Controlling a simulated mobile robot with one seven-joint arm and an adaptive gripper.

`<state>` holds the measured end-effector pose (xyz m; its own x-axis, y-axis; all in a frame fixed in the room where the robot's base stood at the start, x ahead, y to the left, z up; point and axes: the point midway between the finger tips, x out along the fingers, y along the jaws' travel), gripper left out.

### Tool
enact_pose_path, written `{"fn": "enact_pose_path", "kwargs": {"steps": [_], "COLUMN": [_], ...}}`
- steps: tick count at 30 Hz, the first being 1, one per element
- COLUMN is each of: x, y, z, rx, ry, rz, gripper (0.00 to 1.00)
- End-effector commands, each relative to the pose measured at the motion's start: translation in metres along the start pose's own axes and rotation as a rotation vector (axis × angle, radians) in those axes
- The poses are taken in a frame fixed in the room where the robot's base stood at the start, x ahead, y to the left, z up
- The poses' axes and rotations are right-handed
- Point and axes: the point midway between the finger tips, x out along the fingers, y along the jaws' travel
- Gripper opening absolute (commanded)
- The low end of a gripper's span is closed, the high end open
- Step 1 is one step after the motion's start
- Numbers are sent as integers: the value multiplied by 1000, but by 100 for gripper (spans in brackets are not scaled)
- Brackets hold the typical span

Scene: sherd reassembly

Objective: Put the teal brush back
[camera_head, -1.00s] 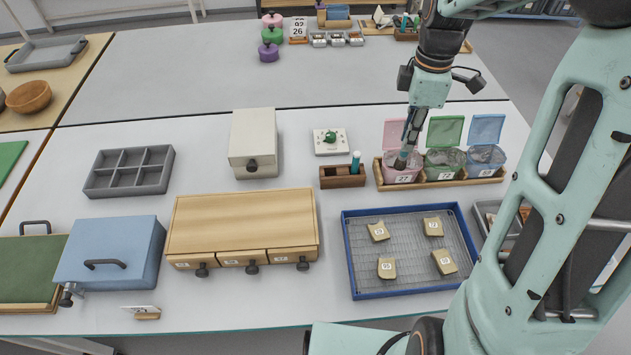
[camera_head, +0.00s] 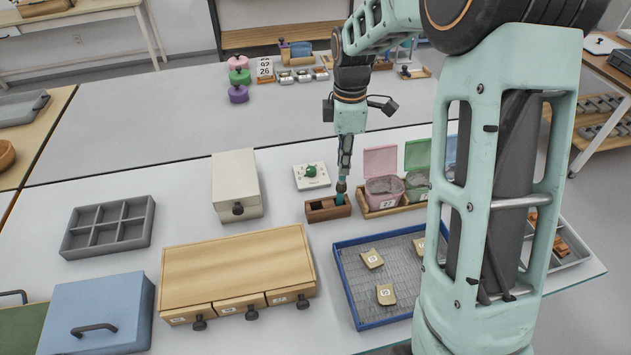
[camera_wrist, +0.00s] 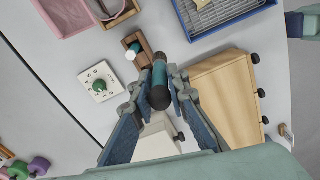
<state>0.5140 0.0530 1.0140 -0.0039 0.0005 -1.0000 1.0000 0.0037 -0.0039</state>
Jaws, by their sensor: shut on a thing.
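My gripper (camera_head: 345,168) is shut on the teal brush, which hangs down from the fingers. In the wrist view the brush (camera_wrist: 159,75) shows a teal body with dark ends between the fingertips. In the head view its brown lower end (camera_head: 341,187) is over the right part of the small wooden holder (camera_head: 322,215); I cannot tell the exact height gap. The holder also shows in the wrist view (camera_wrist: 146,58). A second teal item with a pale top (camera_wrist: 132,52) stands in it, and its teal part (camera_head: 339,199) shows below the brush. The holder's left slot looks empty.
Lidded pink (camera_head: 383,191) and green (camera_head: 417,182) bins stand right of the holder. A white plate with a green knob (camera_head: 311,176) is behind it. A blue-rimmed tray (camera_head: 345,283) with sherds and a wooden drawer cabinet (camera_head: 235,262) are in front.

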Motion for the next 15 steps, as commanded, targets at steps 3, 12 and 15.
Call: {"fn": "enact_pose_path", "kwargs": {"steps": [3, 12, 15], "x": [12, 58, 63], "y": [17, 40, 42], "z": [-24, -53, -56], "rx": [-6, -2, -1], "ry": [-1, -1, -1], "rz": [-2, 0, 0], "gripper": [0, 0, 0]}}
